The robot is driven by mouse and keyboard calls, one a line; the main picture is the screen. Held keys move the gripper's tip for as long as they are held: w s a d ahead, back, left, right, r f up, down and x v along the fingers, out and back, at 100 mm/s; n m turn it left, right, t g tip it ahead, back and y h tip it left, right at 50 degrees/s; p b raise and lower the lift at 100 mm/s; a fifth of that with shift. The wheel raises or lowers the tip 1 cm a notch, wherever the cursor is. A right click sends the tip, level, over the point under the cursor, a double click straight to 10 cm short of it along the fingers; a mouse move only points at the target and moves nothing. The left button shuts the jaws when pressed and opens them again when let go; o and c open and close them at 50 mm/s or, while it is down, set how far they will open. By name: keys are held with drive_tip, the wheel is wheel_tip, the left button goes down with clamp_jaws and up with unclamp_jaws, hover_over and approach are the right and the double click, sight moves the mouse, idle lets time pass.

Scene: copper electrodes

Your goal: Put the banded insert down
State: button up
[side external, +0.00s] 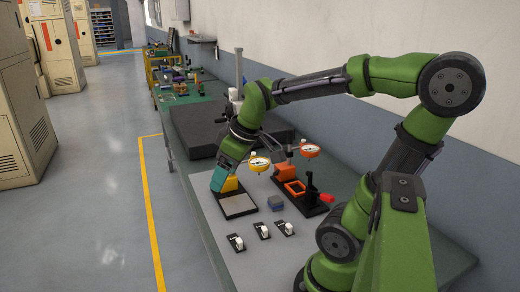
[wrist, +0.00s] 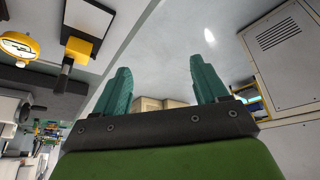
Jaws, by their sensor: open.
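My gripper (side external: 218,181) is at the left of the grey work mat, tilted down just behind a black-edged pale plate (side external: 238,206). In the wrist view its two teal fingers (wrist: 158,76) are spread apart with nothing between them. I cannot pick out a banded insert for certain in either view. A small blue-grey block (side external: 276,203) sits on the mat right of the plate. Several small white pieces on black bases, one of them this white piece (side external: 263,231), stand in a row at the front.
A yellow block (side external: 230,184) is close beside my gripper. Dial gauges, one yellow (side external: 259,163) and one orange (side external: 310,150), stand nearby. A dark slab (side external: 197,128) lies behind.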

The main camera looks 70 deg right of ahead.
drive_tip(key=s+a+r+m+t+y, duration=0.2)
drive_tip(key=s+a+m, duration=0.2)
drive_tip(key=a, duration=0.5)
drive_tip(key=shift+a, duration=0.3)
drive_tip(key=shift+w, duration=0.1)
